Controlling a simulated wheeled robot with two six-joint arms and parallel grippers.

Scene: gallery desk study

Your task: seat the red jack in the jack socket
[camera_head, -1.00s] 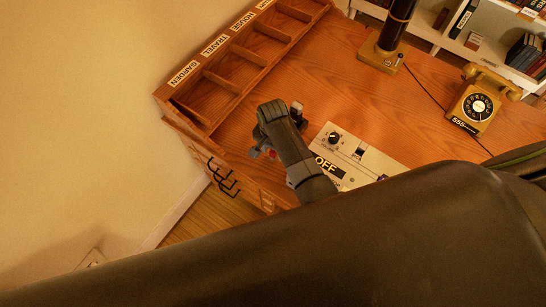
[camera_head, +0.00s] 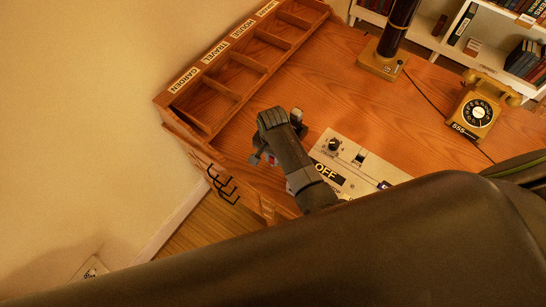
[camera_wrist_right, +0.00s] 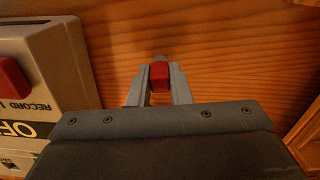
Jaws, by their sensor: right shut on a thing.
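My right gripper (camera_head: 277,136) is over the front left part of the desk, just left of the beige recorder panel. In the right wrist view its two grey fingers (camera_wrist_right: 159,70) are shut on the red jack (camera_wrist_right: 159,84), which sits between the fingertips above bare wood. In the head view only a small red spot of the jack (camera_head: 271,159) shows beside the hand. The panel (camera_head: 348,150) carries a black OFF label, a knob and switches. I cannot make out the jack socket. My left gripper is out of view.
A wooden sorter (camera_head: 225,104) with labelled compartments stands along the left back edge. A yellow telephone (camera_head: 480,112) and a brass-based lamp (camera_head: 383,65) stand to the right. Black hooks (camera_head: 222,186) hang on the desk side. My dark arm covers the foreground.

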